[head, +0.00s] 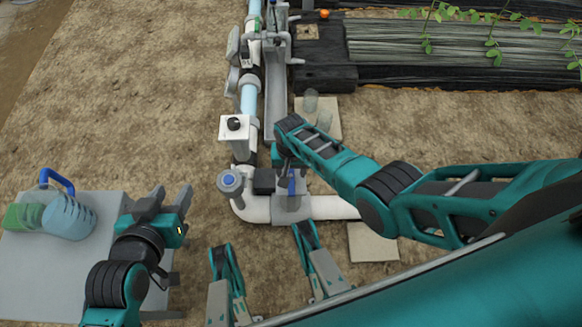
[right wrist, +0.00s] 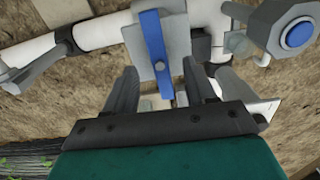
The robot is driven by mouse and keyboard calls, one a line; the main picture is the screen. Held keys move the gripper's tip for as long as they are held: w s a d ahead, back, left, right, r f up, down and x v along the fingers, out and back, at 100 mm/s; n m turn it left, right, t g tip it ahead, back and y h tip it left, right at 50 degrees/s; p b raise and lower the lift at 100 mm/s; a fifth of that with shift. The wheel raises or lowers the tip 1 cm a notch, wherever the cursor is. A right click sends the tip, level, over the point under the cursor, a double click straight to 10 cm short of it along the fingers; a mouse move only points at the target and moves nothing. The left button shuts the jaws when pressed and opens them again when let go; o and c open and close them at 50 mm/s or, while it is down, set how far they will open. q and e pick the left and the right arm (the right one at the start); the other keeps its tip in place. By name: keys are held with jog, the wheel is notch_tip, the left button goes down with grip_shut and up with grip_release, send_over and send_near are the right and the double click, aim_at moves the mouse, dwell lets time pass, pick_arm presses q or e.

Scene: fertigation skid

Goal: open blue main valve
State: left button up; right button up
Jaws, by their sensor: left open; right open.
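The blue main valve's lever (right wrist: 153,45) sits on a grey block on the white pipe in the right wrist view. The lever stands crosswise to the pipe. In the head view the lever (head: 291,184) is partly hidden by my right arm. My right gripper (right wrist: 160,88) is open, with the lever's near end lying between its two fingers, and I see no finger pressed on it. In the head view my right gripper (head: 284,160) is above the valve. My left gripper (head: 170,197) is open and empty, beside the grey table, well left of the valve.
A grey fitting with a blue cap (head: 230,181) stands left of the lever. A white box with a black knob (head: 235,126) is behind it. A grey table (head: 60,285) at left holds a blue-handled jug (head: 68,216) and a green item. Open soil lies around.

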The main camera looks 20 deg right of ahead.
aim_at(291, 176)
jog(key=shift+f, duration=0.1)
dwell(0.3)
jog(key=shift+f+b, duration=1.05)
jog(key=shift+f, duration=1.1)
jog(key=shift+c, duration=0.4)
